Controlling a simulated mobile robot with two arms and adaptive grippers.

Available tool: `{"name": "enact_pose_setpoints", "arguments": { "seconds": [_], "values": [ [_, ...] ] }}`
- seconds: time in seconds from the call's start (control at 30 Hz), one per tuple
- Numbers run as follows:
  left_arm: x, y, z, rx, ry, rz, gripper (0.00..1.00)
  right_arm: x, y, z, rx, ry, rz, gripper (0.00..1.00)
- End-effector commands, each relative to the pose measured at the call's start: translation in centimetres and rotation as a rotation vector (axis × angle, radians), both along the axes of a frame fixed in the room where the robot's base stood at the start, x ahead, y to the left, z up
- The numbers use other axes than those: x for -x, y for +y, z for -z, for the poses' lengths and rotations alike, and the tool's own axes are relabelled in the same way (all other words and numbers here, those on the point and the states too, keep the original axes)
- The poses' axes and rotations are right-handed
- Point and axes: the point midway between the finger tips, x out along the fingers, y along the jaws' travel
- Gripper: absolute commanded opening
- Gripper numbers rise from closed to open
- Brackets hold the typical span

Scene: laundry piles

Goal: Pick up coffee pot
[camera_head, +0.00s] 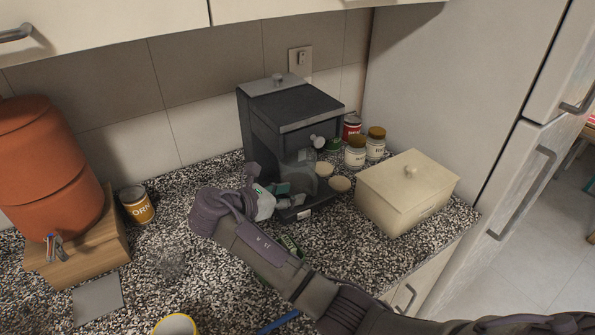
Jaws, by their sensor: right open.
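The coffee pot (299,172) is a clear glass carafe inside the black coffee maker (262,131), which stands on the counter by the wall. My right gripper (284,195) is open at the front of the coffee maker, close to the pot's lower left side. The gripper and its wrist hide part of the pot and of the machine's base. I cannot tell whether the fingers touch the pot. My left gripper is not in view.
A cream box (405,192) stands to the right of the coffee maker, with jars (356,152) behind it. A corn can (137,205) and an orange canister (42,165) on a wooden box (82,262) are at left. A yellow-rimmed cup (175,325) is at the front.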

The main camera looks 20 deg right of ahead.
Motion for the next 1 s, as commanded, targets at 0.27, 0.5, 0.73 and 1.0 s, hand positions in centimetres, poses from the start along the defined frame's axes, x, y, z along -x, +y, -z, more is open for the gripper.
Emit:
{"name": "enact_pose_setpoints", "arguments": {
  "seconds": [0.27, 0.5, 0.73, 1.0],
  "values": [
    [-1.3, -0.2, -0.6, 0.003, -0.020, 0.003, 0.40, -0.8, -2.3, 0.9, 0.000, 0.000, 0.000, 0.42],
    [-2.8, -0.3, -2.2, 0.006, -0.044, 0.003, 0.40, -1.4, -5.5, 1.8, 0.002, 0.003, 0.002, 0.42],
    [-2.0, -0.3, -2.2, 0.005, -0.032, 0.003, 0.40, -2.0, -6.9, 2.7, -0.001, -0.001, -0.001, 0.42],
    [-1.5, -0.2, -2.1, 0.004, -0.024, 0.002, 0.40, -2.0, -6.9, 2.7, -0.001, -0.001, -0.001, 0.28]
  ]
}}
